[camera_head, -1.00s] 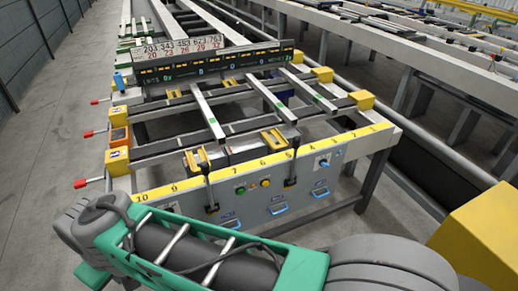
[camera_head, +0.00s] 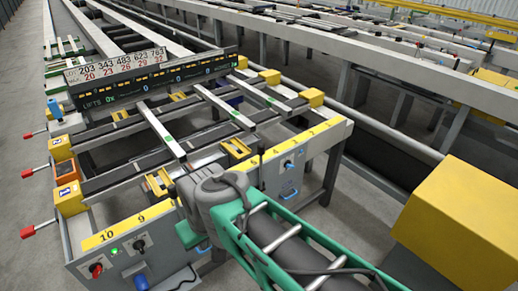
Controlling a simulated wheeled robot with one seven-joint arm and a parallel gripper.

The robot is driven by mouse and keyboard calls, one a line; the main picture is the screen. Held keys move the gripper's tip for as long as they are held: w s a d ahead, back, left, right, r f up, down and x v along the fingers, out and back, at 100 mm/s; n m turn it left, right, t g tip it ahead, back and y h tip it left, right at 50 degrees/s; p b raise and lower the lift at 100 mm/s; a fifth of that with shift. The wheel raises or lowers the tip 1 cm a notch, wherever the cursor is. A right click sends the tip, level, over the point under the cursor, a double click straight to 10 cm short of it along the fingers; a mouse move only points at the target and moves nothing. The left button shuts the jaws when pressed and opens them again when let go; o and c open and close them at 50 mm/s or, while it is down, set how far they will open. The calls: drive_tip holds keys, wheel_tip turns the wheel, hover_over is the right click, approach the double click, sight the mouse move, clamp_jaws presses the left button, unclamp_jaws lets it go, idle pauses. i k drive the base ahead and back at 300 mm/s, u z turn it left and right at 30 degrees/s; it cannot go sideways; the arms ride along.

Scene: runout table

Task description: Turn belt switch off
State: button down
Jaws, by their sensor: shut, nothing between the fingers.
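The front control panel (camera_head: 118,262) of the runout table faces me. At its left end are a red rotary knob (camera_head: 96,270), a black switch (camera_head: 139,244) and a lit green lamp (camera_head: 115,252). The labels are too small to read, so I cannot tell which one is the belt switch. My green and grey arm crosses the lower middle and hides the panel's centre. My gripper is not visible.
A yellow numbered strip (camera_head: 128,226) runs along the panel's top edge. Red-tipped levers (camera_head: 27,232) stick out at the left. A large yellow box (camera_head: 462,222) stands at the right. Grey floor (camera_head: 25,180) is free on the left.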

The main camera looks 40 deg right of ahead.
sight(96, 270)
drive_tip(key=z, duration=0.5)
drive_tip(key=i, duration=0.5)
drive_tip(key=u, duration=2.55)
drive_tip(key=k, duration=1.1)
drive_tip(key=u, duration=1.8)
drive_tip(key=i, duration=0.95)
drive_tip(key=z, duration=1.1)
drive_tip(key=i, duration=0.5)
drive_tip(key=z, duration=0.5)
